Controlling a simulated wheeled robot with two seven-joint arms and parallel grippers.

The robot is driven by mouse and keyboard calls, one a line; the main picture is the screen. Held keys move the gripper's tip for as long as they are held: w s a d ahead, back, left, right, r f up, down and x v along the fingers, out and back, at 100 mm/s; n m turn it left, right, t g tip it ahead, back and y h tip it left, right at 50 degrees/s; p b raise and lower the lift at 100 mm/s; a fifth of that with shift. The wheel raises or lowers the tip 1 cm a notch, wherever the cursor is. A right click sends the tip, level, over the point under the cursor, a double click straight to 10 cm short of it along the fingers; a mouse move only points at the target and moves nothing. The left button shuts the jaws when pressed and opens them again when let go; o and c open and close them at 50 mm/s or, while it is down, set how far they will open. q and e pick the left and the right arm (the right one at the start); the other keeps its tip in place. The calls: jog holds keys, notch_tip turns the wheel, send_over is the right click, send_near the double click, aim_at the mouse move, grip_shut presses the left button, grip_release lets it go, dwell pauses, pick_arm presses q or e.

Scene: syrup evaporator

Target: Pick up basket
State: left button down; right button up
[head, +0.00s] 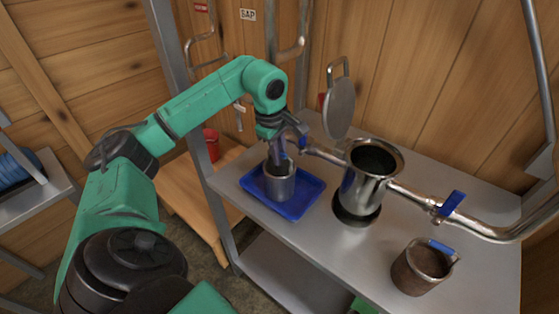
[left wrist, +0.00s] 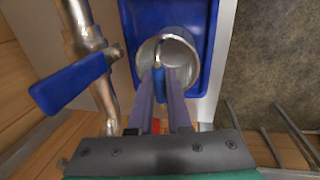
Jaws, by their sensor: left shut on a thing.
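A round grey metal basket (head: 281,183) stands in the blue tray (head: 297,205) on the metal table, and its rim shows in the left wrist view (left wrist: 183,50). My left gripper (head: 278,160) reaches down to it from above. In the left wrist view its two fingers (left wrist: 159,78) come together at the near side of the basket's mouth, closed on a small blue part that looks like its handle. The fingers hide part of the basket. I cannot tell whether the basket is clear of the tray floor. My right gripper is out of view.
A brown container with a blue handle (head: 420,270) stands at the front right. A round lid (head: 339,108) stands raised behind.

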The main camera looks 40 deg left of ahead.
pick_arm(q)
jog(key=shift+r, duration=0.15)
notch_tip(320, 180, up, 28)
jog(key=p, duration=1.2)
